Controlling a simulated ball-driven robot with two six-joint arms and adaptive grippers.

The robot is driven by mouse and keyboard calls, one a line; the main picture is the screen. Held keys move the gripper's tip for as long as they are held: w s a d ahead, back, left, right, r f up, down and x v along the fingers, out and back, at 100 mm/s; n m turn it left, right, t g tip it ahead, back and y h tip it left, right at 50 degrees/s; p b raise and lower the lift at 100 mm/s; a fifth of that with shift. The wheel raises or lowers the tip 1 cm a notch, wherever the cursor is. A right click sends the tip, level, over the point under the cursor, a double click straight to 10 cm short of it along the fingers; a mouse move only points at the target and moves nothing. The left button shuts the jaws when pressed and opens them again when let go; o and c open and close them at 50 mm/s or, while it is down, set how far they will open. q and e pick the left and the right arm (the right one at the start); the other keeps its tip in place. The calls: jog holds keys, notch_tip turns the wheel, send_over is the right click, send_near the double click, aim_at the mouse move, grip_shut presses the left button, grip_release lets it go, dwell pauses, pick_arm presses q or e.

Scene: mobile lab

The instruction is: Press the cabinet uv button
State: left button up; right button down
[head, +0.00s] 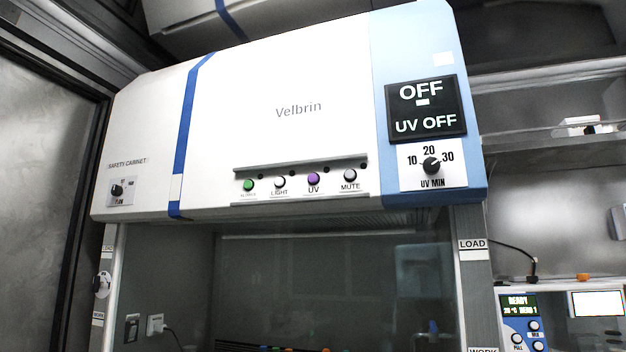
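The safety cabinet (300,75) fills the middle of the head view, white with blue bands and the name Velbrin. Its purple UV button (313,179) sits in the button row under a dark rail. A green button (249,185), a white LIGHT button (280,182) and a dark-ringed MUTE button (350,176) share the row. The black display (425,107) reads OFF and UV OFF. Below it is the UV MIN dial (431,165), marked 10, 20 and 30, its pointer near 20. Neither gripper shows in the head view.
The glass front (330,285) is below the buttons, with small coloured items low behind it. A blue-and-white device (520,325) reading READY stands at the lower right. Shelves (550,135) are at the right. A grey panel (45,190) stands at the left. The space before the buttons looks clear.

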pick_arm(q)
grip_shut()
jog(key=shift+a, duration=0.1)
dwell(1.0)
